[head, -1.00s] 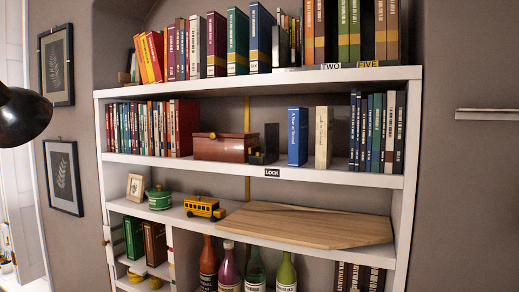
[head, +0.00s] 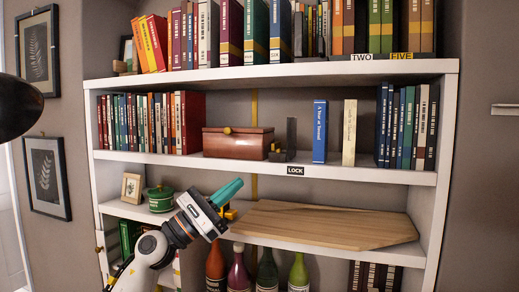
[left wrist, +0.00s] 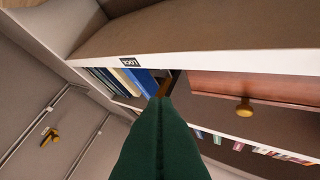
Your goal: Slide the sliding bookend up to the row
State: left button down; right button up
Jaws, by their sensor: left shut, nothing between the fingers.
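The dark bookend (head: 291,137) stands on the middle shelf, just right of the red-brown box (head: 238,143). A gap separates it from the upright blue book (head: 320,132). A cream book (head: 349,133) stands apart further right, then a row of dark books (head: 407,125). My left gripper (head: 229,190), with teal fingers, is shut and empty, below and left of the bookend, in front of the lower shelf. In the left wrist view its fingers (left wrist: 160,135) point toward the upside-down shelf and partly hide the bookend area. My right gripper is out of view.
The LOCK label (head: 295,170) is on the middle shelf's front edge. A wooden board (head: 325,226) lies on the shelf below, beside a green pot (head: 159,199). Bottles stand at the bottom.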

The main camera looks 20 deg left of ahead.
pick_arm(q)
jog(key=a+r+m+g+y, duration=0.45)
jog(key=a+r+m, duration=0.3)
jog(key=m, duration=0.55)
jog(key=w+d+p, duration=0.6)
jog(key=d+p, duration=0.1)
jog(key=d, duration=0.4)
jog(key=shift+w+d+r+g+h, duration=0.2)
jog(key=shift+d+r+g+h, duration=0.15)
jog(key=shift+d+g, duration=0.1)
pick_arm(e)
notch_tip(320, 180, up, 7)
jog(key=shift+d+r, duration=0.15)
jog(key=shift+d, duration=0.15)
